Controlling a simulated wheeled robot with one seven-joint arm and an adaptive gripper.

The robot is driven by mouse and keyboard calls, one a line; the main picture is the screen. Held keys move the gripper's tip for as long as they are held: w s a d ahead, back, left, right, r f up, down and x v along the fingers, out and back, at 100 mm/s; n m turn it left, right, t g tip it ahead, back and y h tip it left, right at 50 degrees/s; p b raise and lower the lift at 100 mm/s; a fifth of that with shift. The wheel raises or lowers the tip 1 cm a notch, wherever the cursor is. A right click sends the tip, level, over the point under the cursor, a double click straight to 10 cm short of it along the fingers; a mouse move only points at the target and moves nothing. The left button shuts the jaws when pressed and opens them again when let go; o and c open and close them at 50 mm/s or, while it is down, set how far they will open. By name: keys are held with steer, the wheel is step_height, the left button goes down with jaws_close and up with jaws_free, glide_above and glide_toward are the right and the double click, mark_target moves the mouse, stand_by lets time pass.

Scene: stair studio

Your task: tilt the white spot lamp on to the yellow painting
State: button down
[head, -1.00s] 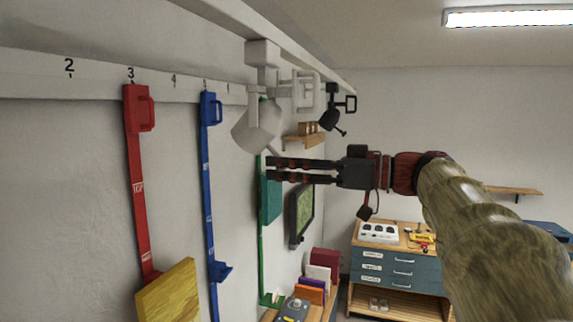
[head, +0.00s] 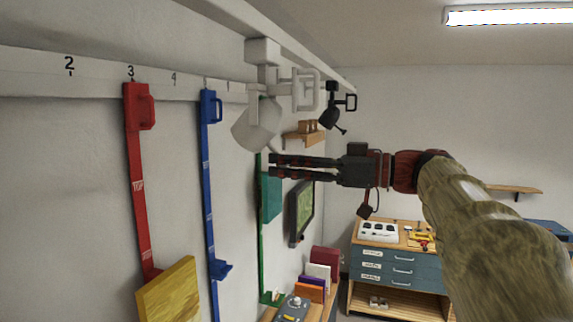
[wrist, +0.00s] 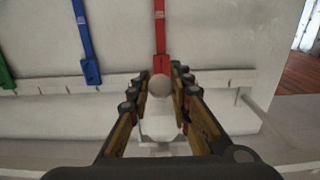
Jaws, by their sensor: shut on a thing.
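The white spot lamp (head: 256,124) hangs from the ceiling-side rail in the head view, its wide end facing down and left. A short stick runs from it toward my fingertips. My gripper (head: 271,165) reaches in from the right, just below the lamp. In the wrist view my gripper (wrist: 160,80) is shut on the lamp's pale round knob (wrist: 160,86), which sits between the fingertips. The yellow painting (head: 168,292) is at the lower left of the head view, below the red hanger, partly cut off by the frame edge.
Red (head: 138,190) and blue (head: 208,180) hangers hang from the numbered wall rail (head: 100,78). A black spot lamp (head: 331,115) hangs farther along. A green hanger (head: 262,230) and dark-framed picture (head: 302,212) are behind the gripper. A drawer bench (head: 395,265) stands at the right.

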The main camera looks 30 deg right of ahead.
steer(key=shift+s, duration=0.1)
stand_by(0.3)
steer(key=shift+s+d+r+g+h+b, duration=0.3)
steer(key=shift+g+b, duration=0.1)
steer(key=shift+g, duration=0.1)
steer(key=shift+s+d+r+g+h+p, duration=0.4)
steer(key=shift+s+r+g+h, duration=0.15)
steer(key=shift+g, duration=0.25)
steer(key=c, duration=1.6)
jaws_free()
steer(key=shift+c, duration=0.2)
steer(key=v, duration=1.2)
